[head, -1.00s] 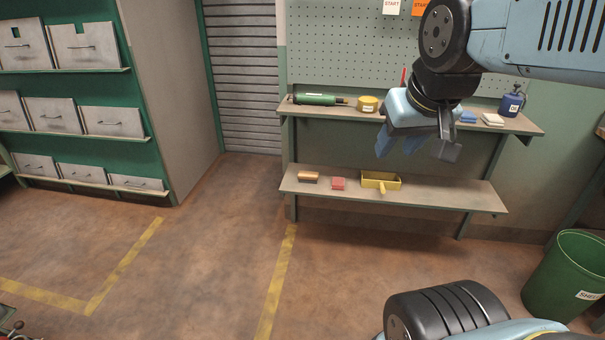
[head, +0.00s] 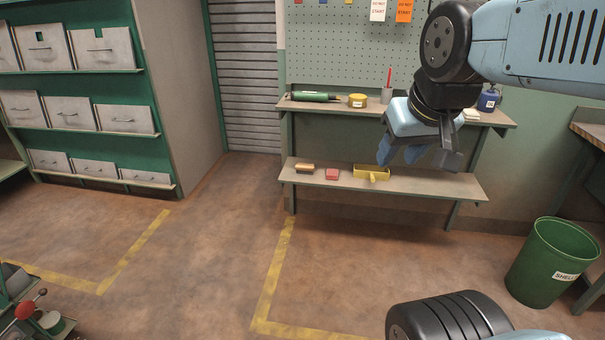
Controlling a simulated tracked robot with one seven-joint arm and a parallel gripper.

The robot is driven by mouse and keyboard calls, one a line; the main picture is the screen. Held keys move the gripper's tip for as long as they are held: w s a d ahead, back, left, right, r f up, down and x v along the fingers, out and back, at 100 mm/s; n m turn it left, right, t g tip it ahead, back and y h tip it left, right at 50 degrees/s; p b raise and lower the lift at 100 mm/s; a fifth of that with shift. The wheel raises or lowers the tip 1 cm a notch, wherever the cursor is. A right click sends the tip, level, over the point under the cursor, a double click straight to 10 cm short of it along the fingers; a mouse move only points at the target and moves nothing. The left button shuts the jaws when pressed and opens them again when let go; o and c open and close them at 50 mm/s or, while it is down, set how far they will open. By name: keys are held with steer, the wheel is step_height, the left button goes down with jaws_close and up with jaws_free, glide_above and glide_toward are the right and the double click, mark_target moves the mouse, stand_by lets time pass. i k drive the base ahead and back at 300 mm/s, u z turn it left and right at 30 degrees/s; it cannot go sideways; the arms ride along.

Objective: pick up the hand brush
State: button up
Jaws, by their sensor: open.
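What looks like the hand brush (head: 304,168), a small tan wooden block with dark bristles below, lies at the left end of the lower shelf (head: 420,187). It is small in the head view. My gripper (head: 418,158) hangs at the right, pointing down, open and seemingly empty. It is nearer to me than the shelves, well right of the brush and apart from it. It covers part of the upper shelf (head: 325,108).
A red block (head: 332,174) and a yellow dustpan (head: 371,173) lie right of the brush. Above are a green tool (head: 312,97), a yellow tin (head: 357,100) and a grey cup (head: 387,96). A green bin (head: 553,262) stands right. The floor before the shelves is clear.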

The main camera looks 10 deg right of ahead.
mark_target(300, 168)
steer(key=z, duration=0.5)
steer(key=i, duration=1.3)
steer(key=u, duration=0.5)
steer(key=i, duration=0.4)
steer(key=u, duration=0.4)
steer(key=k, duration=0.9)
steer(key=u, duration=0.2)
steer(key=i, duration=0.9)
steer(key=z, duration=0.1)
